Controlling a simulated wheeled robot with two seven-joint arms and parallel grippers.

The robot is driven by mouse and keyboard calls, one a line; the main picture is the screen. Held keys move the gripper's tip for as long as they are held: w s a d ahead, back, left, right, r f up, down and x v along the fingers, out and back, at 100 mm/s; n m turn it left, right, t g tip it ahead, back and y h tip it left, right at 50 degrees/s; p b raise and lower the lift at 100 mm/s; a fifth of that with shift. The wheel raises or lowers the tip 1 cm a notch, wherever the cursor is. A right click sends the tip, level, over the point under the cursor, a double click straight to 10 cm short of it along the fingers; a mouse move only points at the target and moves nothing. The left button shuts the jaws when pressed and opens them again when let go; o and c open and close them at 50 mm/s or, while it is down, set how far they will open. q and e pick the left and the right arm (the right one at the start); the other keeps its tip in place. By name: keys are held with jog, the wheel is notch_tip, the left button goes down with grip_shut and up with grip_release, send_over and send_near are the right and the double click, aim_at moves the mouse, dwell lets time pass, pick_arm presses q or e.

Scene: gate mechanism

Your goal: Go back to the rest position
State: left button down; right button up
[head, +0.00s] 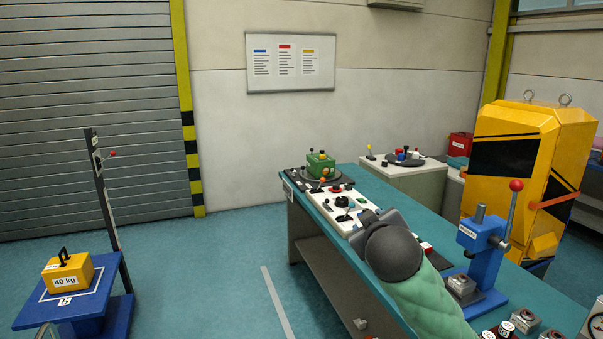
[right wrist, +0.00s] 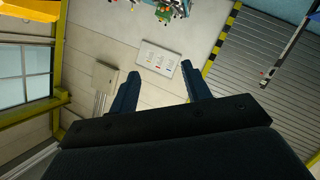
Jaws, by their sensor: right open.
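My right arm reaches in from the bottom right of the head view, over the teal-topped bench (head: 365,180). Its dark wrist (head: 392,250) hides part of the bench and of the white control panel (head: 330,205). The fingers cannot be made out in the head view. In the right wrist view my right gripper (right wrist: 160,80) shows two dark fingers spread apart with nothing between them. Behind them, at a distance, are the wall, the whiteboard (right wrist: 158,58) and the grey shutter (right wrist: 255,75). My left gripper is in neither view.
A green box (head: 320,163) stands at the bench's far end. A blue lever press (head: 484,245) stands right of my arm. A yellow machine (head: 525,150) is behind the bench. A 40 kg yellow weight (head: 68,276) sits on a blue lift at left. The floor between is clear.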

pick_arm(q)
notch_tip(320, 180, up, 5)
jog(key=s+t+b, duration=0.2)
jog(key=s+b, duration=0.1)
jog(key=b, duration=0.5)
pick_arm(e)
jog(key=s+f+m+g+y, duration=0.15)
jog(key=s+f, duration=0.35)
jog(key=f, duration=0.7)
jog(key=s+f+g, duration=0.3)
jog(key=s+f, duration=0.2)
jog(key=f, duration=0.7)
jog(key=s+f+m+g+y, duration=0.15)
jog(key=s+f, duration=0.35)
jog(key=f, duration=0.7)
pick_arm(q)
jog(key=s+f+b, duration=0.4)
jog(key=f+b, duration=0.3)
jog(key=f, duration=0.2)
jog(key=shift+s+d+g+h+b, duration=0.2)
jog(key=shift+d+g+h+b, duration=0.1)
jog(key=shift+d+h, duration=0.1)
pick_arm(e)
jog(key=s+a+f+m+g, duration=0.1)
jog(key=s+f+g, duration=0.5)
jog(key=s+f, duration=1.9)
notch_tip(320, 180, down, 3)
jog(key=shift+r+g+h, duration=0.1)
jog(key=shift+g+h, duration=0.2)
jog(key=shift+s+a, duration=0.1)
